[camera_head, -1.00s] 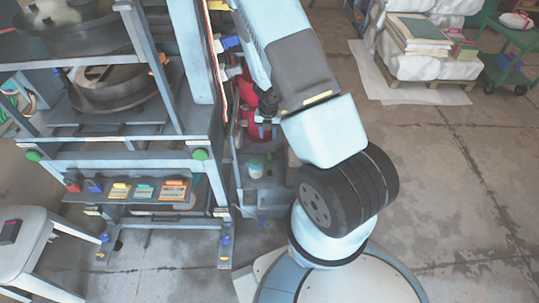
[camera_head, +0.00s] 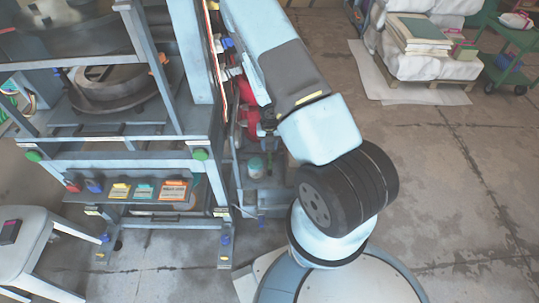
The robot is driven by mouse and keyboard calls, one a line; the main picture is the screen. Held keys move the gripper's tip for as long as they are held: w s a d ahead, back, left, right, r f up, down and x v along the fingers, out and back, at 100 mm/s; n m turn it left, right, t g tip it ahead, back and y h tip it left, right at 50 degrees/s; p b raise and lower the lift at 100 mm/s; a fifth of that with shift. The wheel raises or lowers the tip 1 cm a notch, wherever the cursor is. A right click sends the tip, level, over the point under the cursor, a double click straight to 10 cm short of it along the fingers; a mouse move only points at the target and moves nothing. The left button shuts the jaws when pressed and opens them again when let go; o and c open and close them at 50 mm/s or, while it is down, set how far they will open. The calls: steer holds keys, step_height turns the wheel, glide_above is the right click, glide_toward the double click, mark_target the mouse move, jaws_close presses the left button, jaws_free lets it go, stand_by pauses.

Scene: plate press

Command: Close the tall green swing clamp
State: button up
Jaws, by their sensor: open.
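My gripper (camera_head: 262,129) shows only as a small dark shape at the left edge of my arm, beside the right side of the press; its jaws are open, with nothing seen between them. A thin green upright piece (camera_head: 240,137) stands just left of it, perhaps part of the tall green swing clamp. The rest of the clamp is hidden or too small to make out. I cannot tell whether my gripper touches the green piece.
Red parts (camera_head: 251,117) sit behind my gripper on the press side. The press frame (camera_head: 130,146) fills the left, with a green round knob (camera_head: 200,154) at its corner. A white stool (camera_head: 32,240) stands at lower left. The floor (camera_head: 455,190) at right is clear.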

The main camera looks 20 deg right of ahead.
mark_target(269, 154)
steer(key=shift+f, duration=3.25)
jaws_close()
